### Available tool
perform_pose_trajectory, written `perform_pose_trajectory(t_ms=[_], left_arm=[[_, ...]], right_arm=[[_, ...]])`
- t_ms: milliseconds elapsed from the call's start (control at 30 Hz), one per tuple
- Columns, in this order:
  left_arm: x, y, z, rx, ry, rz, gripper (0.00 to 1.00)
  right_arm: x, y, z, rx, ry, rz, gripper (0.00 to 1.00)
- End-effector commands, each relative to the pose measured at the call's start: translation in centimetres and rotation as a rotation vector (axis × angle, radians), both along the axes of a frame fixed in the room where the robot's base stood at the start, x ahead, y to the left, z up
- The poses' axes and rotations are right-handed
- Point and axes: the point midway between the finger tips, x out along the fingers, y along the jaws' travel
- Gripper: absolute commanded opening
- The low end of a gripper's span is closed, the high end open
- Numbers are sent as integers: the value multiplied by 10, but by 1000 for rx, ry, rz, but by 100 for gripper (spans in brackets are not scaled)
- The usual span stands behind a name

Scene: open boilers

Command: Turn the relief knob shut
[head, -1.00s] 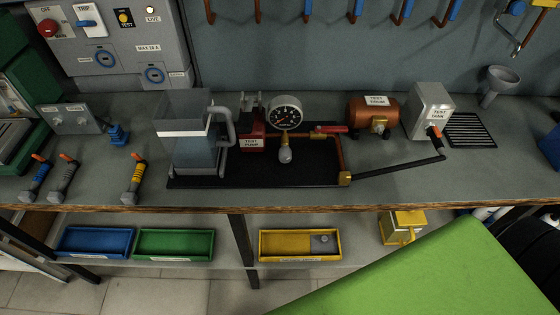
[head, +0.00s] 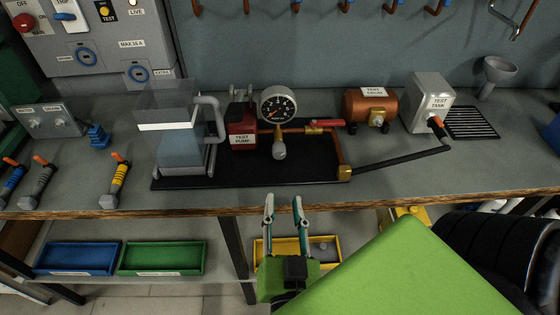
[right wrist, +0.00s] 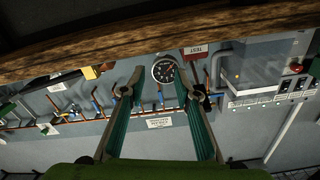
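The test pump (head: 242,136) stands on a black base plate on the bench, labelled TEST PUMP. Beside it a pressure gauge (head: 277,104) sits on copper pipework, with a grey round knob (head: 279,151) under it, which looks like the relief knob. A red lever handle (head: 325,122) lies along the pipe to the right. My right gripper (head: 284,198) is open and empty at the bench's front edge, apart from the knob. In the right wrist view the gauge (right wrist: 164,70) shows between my open fingers; the knob cannot be made out there. My left gripper is out of view.
A clear water tank (head: 172,150) stands left of the pump. A copper test drum (head: 370,107) and a grey test tank (head: 430,105) stand right. A black hose (head: 400,160) crosses the bench.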

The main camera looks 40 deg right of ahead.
Motion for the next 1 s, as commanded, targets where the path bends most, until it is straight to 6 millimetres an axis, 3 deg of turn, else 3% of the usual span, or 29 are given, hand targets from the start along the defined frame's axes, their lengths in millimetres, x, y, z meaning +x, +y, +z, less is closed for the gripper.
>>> perform_pose_trajectory(t_ms=[400,600,1000], left_arm=[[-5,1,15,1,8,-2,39],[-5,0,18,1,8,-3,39],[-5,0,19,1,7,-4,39]], right_arm=[[72,-43,4,-3,-8,3,29],[99,-59,2,-2,-5,4,29],[111,-67,1,-2,-3,3,29]])
